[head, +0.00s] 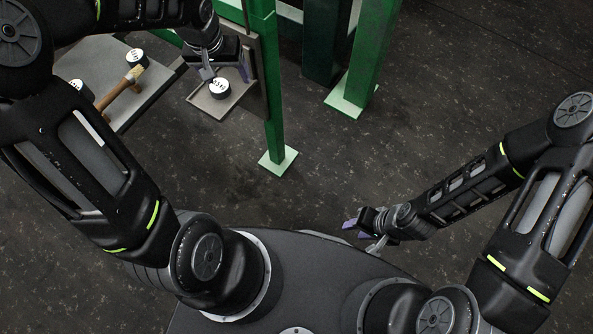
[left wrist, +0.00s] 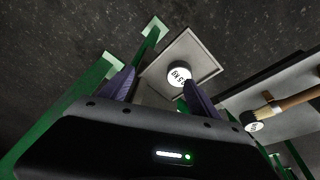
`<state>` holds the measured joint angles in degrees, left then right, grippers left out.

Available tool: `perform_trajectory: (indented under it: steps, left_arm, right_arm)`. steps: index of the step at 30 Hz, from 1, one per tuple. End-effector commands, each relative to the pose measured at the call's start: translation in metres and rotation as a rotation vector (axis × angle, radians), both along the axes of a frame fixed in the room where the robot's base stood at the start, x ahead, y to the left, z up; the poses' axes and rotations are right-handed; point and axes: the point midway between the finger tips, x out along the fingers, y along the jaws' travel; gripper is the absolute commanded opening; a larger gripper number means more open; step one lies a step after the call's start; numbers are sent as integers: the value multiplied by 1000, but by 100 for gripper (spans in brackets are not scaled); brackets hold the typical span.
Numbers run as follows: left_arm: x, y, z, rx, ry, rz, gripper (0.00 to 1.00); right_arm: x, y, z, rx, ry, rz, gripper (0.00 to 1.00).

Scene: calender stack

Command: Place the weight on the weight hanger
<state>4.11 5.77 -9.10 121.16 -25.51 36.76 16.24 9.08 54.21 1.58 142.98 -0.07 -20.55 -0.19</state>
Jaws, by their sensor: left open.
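A dark round weight with a white labelled top (head: 219,88) sits on the grey square plate of the weight hanger (head: 205,104), beside a green post. In the left wrist view the weight (left wrist: 179,72) stands upright on the rimmed hanger plate (left wrist: 206,62), its label reading about 5 KG. My left gripper (head: 226,74) is just above and beside the weight, its purple fingers open. In the left wrist view the open fingers (left wrist: 158,76) are apart, with the weight near the right fingertip. My right gripper (head: 357,230) is empty near my base, with fingers apart.
Green posts (head: 276,110) with foot plates stand by the hanger (head: 350,95). The dark floor between is clear.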

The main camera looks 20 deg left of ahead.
Motion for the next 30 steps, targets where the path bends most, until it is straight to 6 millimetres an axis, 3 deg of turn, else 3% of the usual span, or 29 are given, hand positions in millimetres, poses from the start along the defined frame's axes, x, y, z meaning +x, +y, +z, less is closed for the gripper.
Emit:
perform_trajectory:
  steps: [1, 5, 9, 12, 15, 18, 30]
  left_arm:
    - [-3, -21, -28, -30, 25, -34, 71]
    - [-22, -92, -110, -143, 63, -115, 71]
    - [-79, -172, -195, -270, 111, -153, 71]
    - [-128, -212, -234, -325, 142, -147, 71]
    - [-165, -234, -255, -347, 163, -138, 71]
    - [-185, -243, -263, -354, 171, -130, 71]
    - [-188, -245, -265, -353, 169, -129, 71]
  right_arm:
    - [0, 0, 0, 0, 0, 0, 36]
    - [0, 0, 0, 0, 0, 0, 36]
    - [0, 0, 0, 0, 0, 0, 36]
    - [0, 0, 0, 0, 0, 0, 36]
    - [0, 0, 0, 0, 0, 0, 36]
    - [0, 0, 0, 0, 0, 0, 36]
    - [0, 0, 0, 0, 0, 0, 36]
